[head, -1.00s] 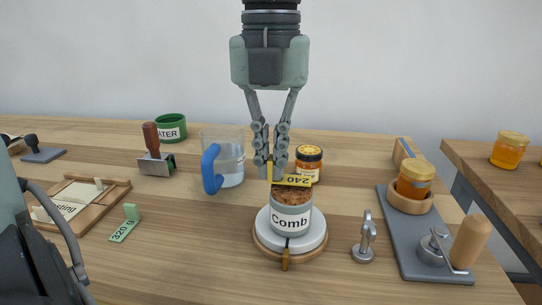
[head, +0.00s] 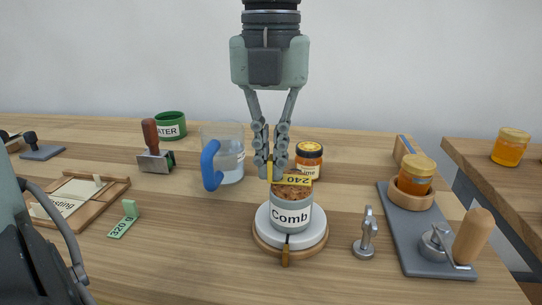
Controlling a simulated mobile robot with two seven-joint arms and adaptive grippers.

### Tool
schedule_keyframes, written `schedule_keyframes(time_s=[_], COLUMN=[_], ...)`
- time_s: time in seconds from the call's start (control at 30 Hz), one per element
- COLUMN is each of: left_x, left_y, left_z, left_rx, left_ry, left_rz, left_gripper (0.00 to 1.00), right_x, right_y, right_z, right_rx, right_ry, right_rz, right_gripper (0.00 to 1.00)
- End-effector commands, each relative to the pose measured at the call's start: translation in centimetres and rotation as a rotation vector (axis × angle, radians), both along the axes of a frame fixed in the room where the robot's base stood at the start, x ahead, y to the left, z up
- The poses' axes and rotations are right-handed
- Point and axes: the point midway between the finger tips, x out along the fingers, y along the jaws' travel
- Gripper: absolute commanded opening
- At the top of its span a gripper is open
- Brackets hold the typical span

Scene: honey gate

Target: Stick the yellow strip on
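The yellow strip (head: 293,180), marked 240, is an angled tag with an upright tab. My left gripper (head: 271,170) comes down from above and is shut on that tab. The strip is at the far upper rim of the jar labelled Comb (head: 291,217); whether it touches the jar I cannot tell. The jar has a brown, crumbly top and stands upright on a white round plate (head: 262,228) with a wooden base (head: 262,243). My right gripper is not in view.
Behind stand a water jug (head: 230,165) with a blue handle and a small orange jar (head: 308,160). A small metal tap-like piece (head: 366,236) and a grey board (head: 405,240) with a honey jar (head: 416,172) are right. A green 320 g tag (head: 124,225) lies left, near a wooden tray (head: 90,222).

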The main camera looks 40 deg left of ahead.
Motion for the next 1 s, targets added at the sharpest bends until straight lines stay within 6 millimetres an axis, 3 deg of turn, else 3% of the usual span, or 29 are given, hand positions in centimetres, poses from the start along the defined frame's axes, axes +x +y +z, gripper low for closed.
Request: schedule_keyframes(time_s=[0.07,0.1,0.27,0.67,1.0], left_x=[0.0,0.0,0.0,0.1,0.1], left_y=[0.0,0.0,0.0,0.0,0.0], left_z=[-0.1,-0.1,-0.1,0.7,7.3], left_rx=[0.000,0.000,0.000,0.001,0.002], left_ry=[0.002,0.002,0.002,-0.001,-0.003], left_rz=[0.000,0.000,0.000,0.001,0.003], left_gripper=[0.00,0.09,0.29,0.29,0.29], right_x=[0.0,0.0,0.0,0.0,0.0], right_y=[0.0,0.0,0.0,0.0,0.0], right_z=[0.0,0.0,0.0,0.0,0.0], right_rx=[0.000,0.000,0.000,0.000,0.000], right_ry=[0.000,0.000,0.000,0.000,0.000], right_rz=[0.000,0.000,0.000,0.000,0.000], right_gripper=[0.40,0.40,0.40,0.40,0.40])
